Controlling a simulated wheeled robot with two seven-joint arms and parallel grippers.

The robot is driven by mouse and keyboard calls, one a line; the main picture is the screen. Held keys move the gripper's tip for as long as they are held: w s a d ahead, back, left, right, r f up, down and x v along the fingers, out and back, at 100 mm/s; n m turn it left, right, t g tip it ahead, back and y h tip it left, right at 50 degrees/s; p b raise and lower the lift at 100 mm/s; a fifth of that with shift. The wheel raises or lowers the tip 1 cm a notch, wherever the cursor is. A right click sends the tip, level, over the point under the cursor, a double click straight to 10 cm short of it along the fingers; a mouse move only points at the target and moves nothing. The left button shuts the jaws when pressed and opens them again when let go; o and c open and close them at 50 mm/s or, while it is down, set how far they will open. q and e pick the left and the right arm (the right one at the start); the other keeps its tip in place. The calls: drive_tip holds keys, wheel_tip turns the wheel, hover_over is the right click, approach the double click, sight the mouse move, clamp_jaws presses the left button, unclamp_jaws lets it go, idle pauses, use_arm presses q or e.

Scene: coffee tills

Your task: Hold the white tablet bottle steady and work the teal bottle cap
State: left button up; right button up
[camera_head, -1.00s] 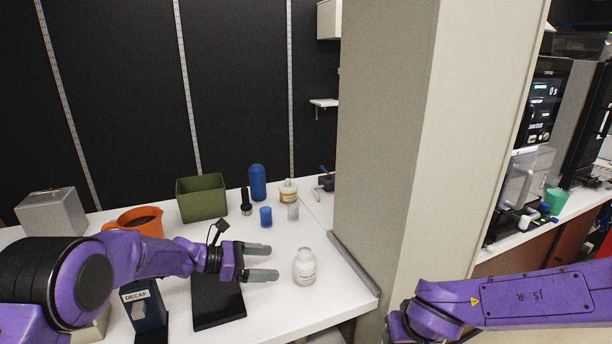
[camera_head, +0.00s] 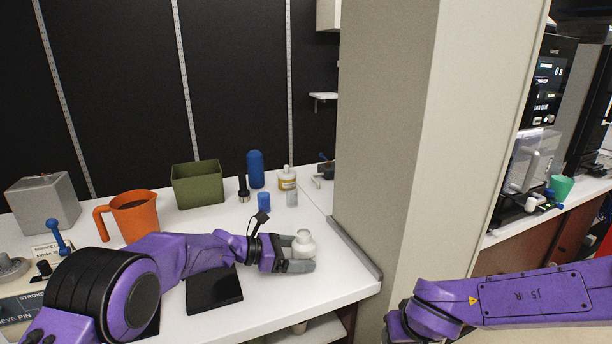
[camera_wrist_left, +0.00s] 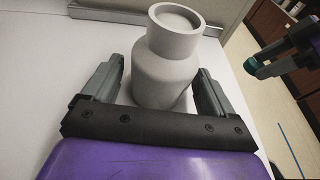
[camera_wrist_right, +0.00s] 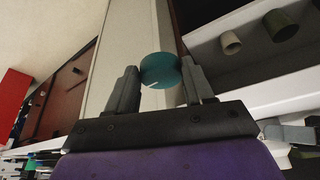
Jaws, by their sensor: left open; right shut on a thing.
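The white tablet bottle (camera_head: 304,242) stands upright on the white counter near its right edge. Its neck is open and uncapped, as the left wrist view shows (camera_wrist_left: 166,75). My left gripper (camera_head: 302,254) is open, with one finger on each side of the bottle; in the left wrist view small gaps show between fingers and bottle. The teal bottle cap (camera_wrist_right: 160,70) is between the fingertips of my right gripper (camera_wrist_right: 159,75), which is shut on it. The cap also shows in the left wrist view (camera_wrist_left: 252,66), off to the right, apart from the bottle. The head view hides the right fingertips.
A beige pillar (camera_head: 385,150) rises just right of the counter, between my arms. A dark pad (camera_head: 213,290) lies below my left forearm. An orange jug (camera_head: 133,215), green bin (camera_head: 198,184), blue bottle (camera_head: 255,168) and yellow-labelled bottle (camera_head: 287,179) stand behind.

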use_arm(q)
drive_tip(key=shift+d, duration=0.1)
drive_tip(key=c, duration=1.3)
